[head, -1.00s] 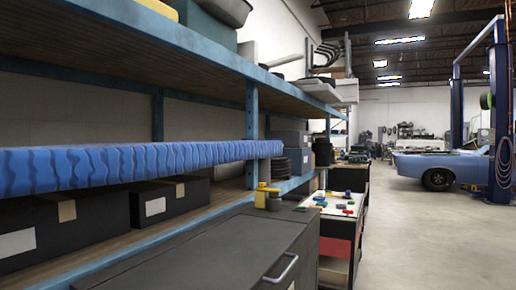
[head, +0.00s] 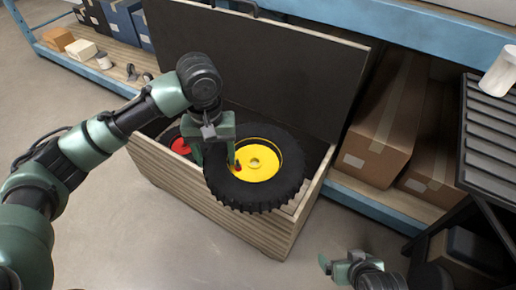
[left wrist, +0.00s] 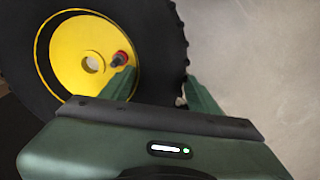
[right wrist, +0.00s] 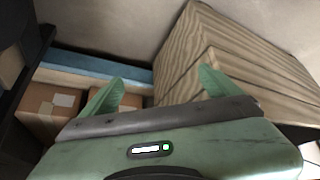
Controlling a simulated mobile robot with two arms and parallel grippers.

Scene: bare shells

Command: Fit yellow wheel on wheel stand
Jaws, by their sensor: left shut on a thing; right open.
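The yellow wheel (head: 258,168), a black knobbly tyre around a yellow rim, is tilted at the open wooden crate (head: 235,225), overlapping its front wall; I cannot tell if it touches it. My left gripper (head: 217,160) is shut on the tyre's left side. In the left wrist view the wheel (left wrist: 75,45) has its tyre between the two fingers (left wrist: 160,90), one over the yellow rim, beside a small red-tipped knob. My right gripper (head: 337,266) is open and empty at the lower right; its fingers (right wrist: 163,86) show apart. No wheel stand is in view.
A red-centred wheel (head: 180,146) lies in the crate behind my left gripper. The crate's dark lid (head: 250,55) stands open behind. A blue-edged shelf holds cardboard boxes (head: 380,130). A dark slatted surface (head: 490,140) bounds the right. Floor in front is clear.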

